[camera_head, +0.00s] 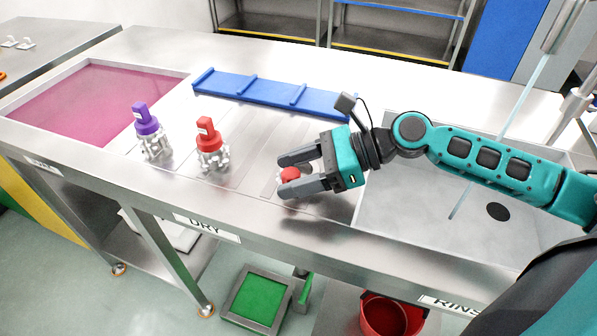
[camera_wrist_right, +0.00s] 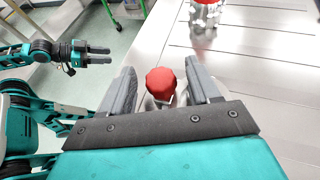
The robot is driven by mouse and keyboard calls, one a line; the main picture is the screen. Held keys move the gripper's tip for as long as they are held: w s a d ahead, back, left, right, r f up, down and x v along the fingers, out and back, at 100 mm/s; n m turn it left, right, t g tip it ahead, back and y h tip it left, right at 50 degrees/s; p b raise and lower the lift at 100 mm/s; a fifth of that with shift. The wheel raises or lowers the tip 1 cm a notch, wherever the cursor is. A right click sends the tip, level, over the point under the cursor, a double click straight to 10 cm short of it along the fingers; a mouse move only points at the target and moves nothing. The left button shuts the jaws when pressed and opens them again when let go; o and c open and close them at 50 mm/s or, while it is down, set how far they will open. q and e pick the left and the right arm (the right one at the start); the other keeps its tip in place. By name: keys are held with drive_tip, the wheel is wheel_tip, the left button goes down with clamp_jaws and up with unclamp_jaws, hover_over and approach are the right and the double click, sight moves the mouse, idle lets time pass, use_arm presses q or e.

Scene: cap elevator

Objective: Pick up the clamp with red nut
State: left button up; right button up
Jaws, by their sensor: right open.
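The clamp with red nut (camera_head: 290,174) stands on the steel table between the fingers of my right gripper (camera_head: 281,174). In the wrist view its faceted red nut (camera_wrist_right: 160,82) shows between the two grey fingertips, with a pale metal part below. The right gripper is open, with gaps visible beside the nut; the clamp's lower part is mostly hidden.
A red-capped metal fixture (camera_head: 211,144) and a purple-capped one (camera_head: 149,133) stand to the left. A blue rack (camera_head: 270,94) lies behind. A pink-filled basin (camera_head: 95,98) is at far left, and a steel sink (camera_head: 470,228) lies under my right arm.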

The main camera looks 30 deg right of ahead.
drive_tip(key=shift+a, duration=0.15)
drive_tip(key=shift+c, duration=0.3)
clamp_jaws()
